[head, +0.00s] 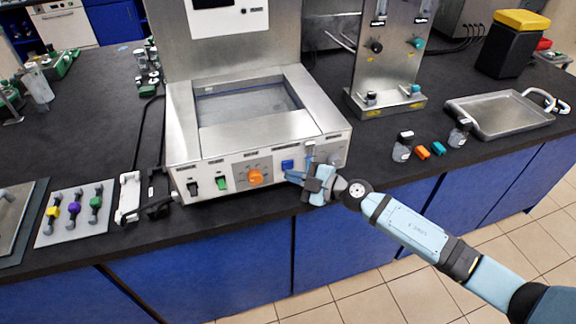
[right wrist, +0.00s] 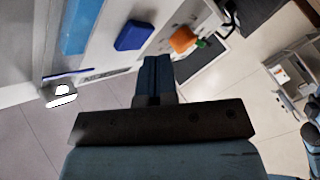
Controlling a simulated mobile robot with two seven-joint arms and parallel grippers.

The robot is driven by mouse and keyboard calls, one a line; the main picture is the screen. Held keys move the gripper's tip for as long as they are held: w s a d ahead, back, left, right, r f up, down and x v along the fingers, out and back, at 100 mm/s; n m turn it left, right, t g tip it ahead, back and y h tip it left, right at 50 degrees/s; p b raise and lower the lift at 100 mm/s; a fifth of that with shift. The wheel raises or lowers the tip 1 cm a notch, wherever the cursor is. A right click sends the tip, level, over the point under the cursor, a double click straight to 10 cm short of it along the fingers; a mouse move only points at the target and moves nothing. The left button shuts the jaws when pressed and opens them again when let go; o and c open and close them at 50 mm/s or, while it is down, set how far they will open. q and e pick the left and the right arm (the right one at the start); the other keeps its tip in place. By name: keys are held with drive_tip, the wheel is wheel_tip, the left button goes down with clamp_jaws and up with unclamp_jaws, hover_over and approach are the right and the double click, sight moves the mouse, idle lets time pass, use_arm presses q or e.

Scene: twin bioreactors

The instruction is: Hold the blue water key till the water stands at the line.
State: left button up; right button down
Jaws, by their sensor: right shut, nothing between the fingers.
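The blue water key (head: 287,165) is on the front panel of the steel bath (head: 255,131), right of the orange knob (head: 255,177). In the right wrist view the key (right wrist: 134,35) shows as a blue block on the pale panel. My right gripper (head: 297,177) is at the panel just below and right of the key. Its fingers (right wrist: 156,62) are shut and empty, and a small gap to the key seems to show in the wrist view. My left gripper is out of view.
A green switch (head: 221,183) and a black switch (head: 194,188) sit left of the knob. Small bottles (head: 402,147) and a steel tray (head: 499,114) stand to the right. A plate with coloured valves (head: 75,215) lies at the left.

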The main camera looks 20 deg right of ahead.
drive_tip(key=shift+w, duration=0.2)
idle(0.5)
drive_tip(key=shift+w, duration=0.25)
drive_tip(key=shift+w+p, duration=0.35)
drive_tip(key=shift+w, duration=0.05)
idle(6.7)
